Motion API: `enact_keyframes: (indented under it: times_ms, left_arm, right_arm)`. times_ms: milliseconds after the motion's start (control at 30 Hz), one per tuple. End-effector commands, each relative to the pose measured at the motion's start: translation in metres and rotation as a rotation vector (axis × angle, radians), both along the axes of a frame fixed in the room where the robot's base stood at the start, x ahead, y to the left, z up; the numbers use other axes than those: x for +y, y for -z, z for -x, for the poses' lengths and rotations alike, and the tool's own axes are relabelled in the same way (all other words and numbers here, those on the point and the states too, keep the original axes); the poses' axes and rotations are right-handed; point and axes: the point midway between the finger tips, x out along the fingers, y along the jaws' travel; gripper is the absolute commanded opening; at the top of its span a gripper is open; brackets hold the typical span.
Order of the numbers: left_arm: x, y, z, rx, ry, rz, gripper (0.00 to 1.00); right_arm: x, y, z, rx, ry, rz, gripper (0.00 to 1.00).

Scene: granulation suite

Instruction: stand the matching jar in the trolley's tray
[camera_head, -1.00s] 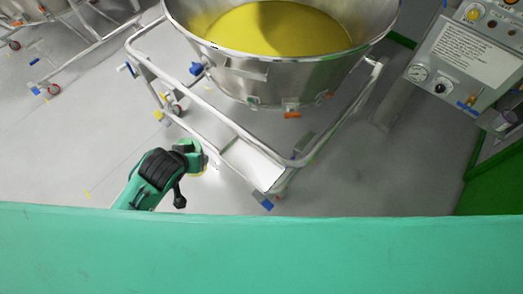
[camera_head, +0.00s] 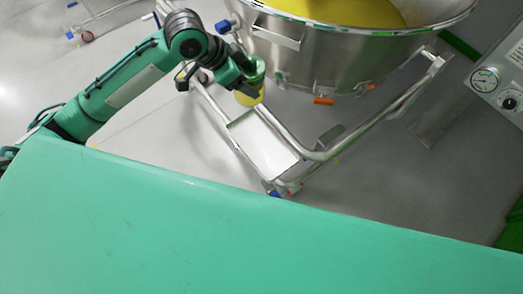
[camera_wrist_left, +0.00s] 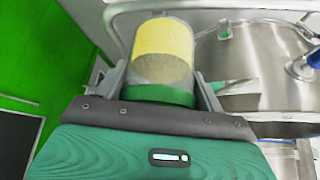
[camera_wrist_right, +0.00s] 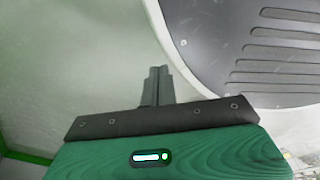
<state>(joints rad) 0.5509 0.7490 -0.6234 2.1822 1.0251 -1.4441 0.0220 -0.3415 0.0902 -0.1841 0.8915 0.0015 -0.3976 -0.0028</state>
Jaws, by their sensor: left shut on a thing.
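The jar (camera_head: 250,97) holds yellow contents and has a green lid. My left gripper (camera_head: 252,84) is shut on it. In the left wrist view the jar (camera_wrist_left: 163,48) sits between the two fingers (camera_wrist_left: 160,84), with its green lid (camera_wrist_left: 158,95) nearest the palm. The trolley is a steel tube frame (camera_head: 310,153) around a large steel bowl. Its white tray (camera_head: 266,146) looks empty and lies just below and right of the jar in the head view. The jar appears apart from the tray. My right gripper (camera_wrist_right: 157,86) is shut and empty, seen only in its wrist view.
The steel bowl (camera_head: 330,70) with yellow powder (camera_head: 350,10) stands close behind the tray. Its orange-handled fitting (camera_head: 323,100) sticks out low on the wall. A panel with gauges (camera_head: 485,80) is at the right. The grey floor (camera_head: 400,185) is clear right of the trolley.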

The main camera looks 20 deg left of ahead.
Motion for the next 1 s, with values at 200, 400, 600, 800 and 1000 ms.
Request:
enact_keyframes:
  times_ms: [200,400,600,800,1000]
  left_arm:
    - [0.002,-0.004,-0.001,-0.007,0.096,-0.003,0.29]
    - [0.001,0.015,0.000,0.000,0.115,-0.002,0.29]
    - [0.001,0.069,0.001,0.002,0.113,0.000,0.29]
    - [0.001,0.120,0.001,0.000,0.112,-0.001,0.29]
    - [0.002,0.147,0.000,-0.004,0.112,-0.001,0.29]
  right_arm:
    - [0.001,0.015,-0.007,-0.005,0.001,0.000,0.00]
    - [0.001,0.015,-0.010,-0.008,0.002,-0.001,0.00]
    - [0.001,0.015,-0.012,-0.009,0.002,-0.001,0.00]
    - [0.002,0.015,-0.013,-0.010,0.002,-0.001,0.00]
    - [0.002,0.015,-0.014,-0.010,0.001,0.000,0.00]
